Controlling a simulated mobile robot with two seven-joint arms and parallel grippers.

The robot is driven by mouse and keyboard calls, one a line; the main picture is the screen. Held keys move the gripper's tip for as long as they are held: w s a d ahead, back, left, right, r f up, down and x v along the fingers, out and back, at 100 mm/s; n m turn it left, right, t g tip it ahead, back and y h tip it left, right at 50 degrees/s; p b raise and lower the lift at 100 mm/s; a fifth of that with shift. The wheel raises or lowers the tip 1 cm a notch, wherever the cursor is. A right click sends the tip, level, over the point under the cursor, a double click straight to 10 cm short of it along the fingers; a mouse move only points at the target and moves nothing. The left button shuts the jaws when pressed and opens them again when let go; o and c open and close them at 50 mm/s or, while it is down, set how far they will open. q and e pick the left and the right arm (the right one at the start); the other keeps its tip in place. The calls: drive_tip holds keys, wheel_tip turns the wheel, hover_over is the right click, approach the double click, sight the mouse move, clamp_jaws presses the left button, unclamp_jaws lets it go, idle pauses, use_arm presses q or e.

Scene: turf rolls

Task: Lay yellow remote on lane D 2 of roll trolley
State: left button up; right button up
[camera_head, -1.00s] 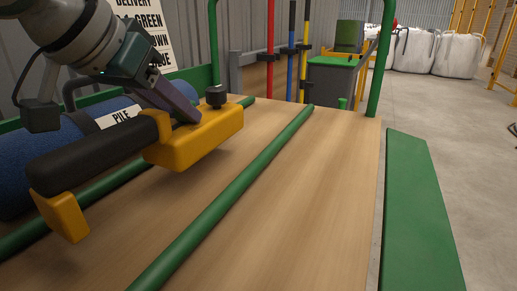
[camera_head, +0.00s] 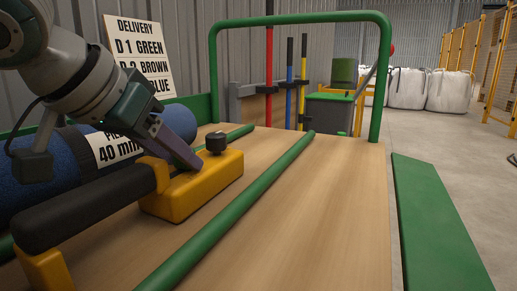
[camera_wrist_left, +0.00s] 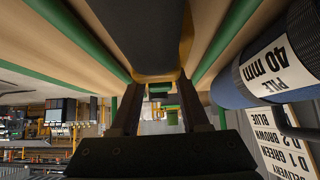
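The yellow remote (camera_head: 193,190), with a black knob and a long black grip, is low over the wooden deck of the roll trolley (camera_head: 320,200). It is between two green rods, left of the longer rod (camera_head: 240,215). I cannot tell whether it touches the deck. My left gripper (camera_head: 190,160) has its dark fingers at the remote, beside the knob. My right gripper is not in view. Lane markings on the deck are not visible.
A blue roll (camera_head: 180,122) with a "PILE 40 mm" label lies at the left. A delivery sign (camera_head: 140,50) leans behind it. A green hoop (camera_head: 300,17) stands at the deck's far end. The deck right of the longer rod is bare.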

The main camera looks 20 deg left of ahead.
use_arm(q)
drive_tip(key=shift+o, duration=1.4)
drive_tip(key=shift+r, duration=0.35)
drive_tip(key=p+v, duration=0.4)
drive_tip(key=v, duration=0.5)
drive_tip(key=shift+s+r, duration=0.15)
drive_tip(key=shift+r, duration=0.15)
drive_tip(key=p+v, duration=0.1)
drive_tip(key=p, duration=0.5)
drive_tip(key=shift+s+r+p, duration=0.2)
drive_tip(key=shift+r+p, duration=0.1)
drive_tip(key=shift+p, duration=0.05)
drive_tip(key=shift+s+p, duration=0.25)
drive_tip(key=shift+p, duration=0.2)
